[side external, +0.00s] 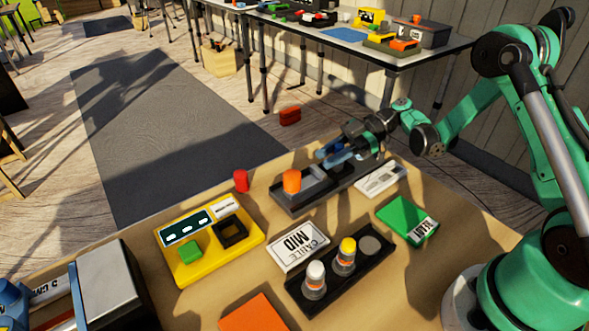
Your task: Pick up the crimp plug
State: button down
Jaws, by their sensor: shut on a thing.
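My gripper (338,152) is at the back of the wooden bench, low over the right end of a dark grey tray (296,209). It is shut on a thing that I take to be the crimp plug. Blue parts show at the jaws, but I cannot tell plug from fingers there. The held thing's shape, and whether it touches the tray, are unclear. An orange cylinder (291,181) stands at the tray's left end, apart from the jaws.
A red cylinder (241,181) stands left of the tray. In front are a yellow board (185,270), a "CABLE MID" card (298,246), a black holder (330,298) with white-topped and yellow-topped pieces, and a green box (403,218). A silver-grey box (118,288) stands front left.

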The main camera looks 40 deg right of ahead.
notch_tip(320, 180, up, 24)
jog(key=w+a+f+m+t+h, duration=0.1)
jog(key=w+a+m+t+h, duration=0.1)
jog(key=m+t+h, duration=0.8)
jog(key=shift+s+d+f+n+g+y, duration=0.35)
jog(key=shift+f+n+g+y, duration=0.2)
jog(key=shift+n+g+y, duration=1.15)
jog(key=shift+s+d+f+n+g+y, duration=0.35)
jog(key=shift+f+n+g+y, duration=0.15)
jog(key=shift+n+g+y, duration=1.15)
jog(key=shift+s+d+f+n+g+y, duration=0.35)
jog(key=shift+f+n+g+y, duration=0.2)
jog(key=shift+n+g+y, duration=1.1)
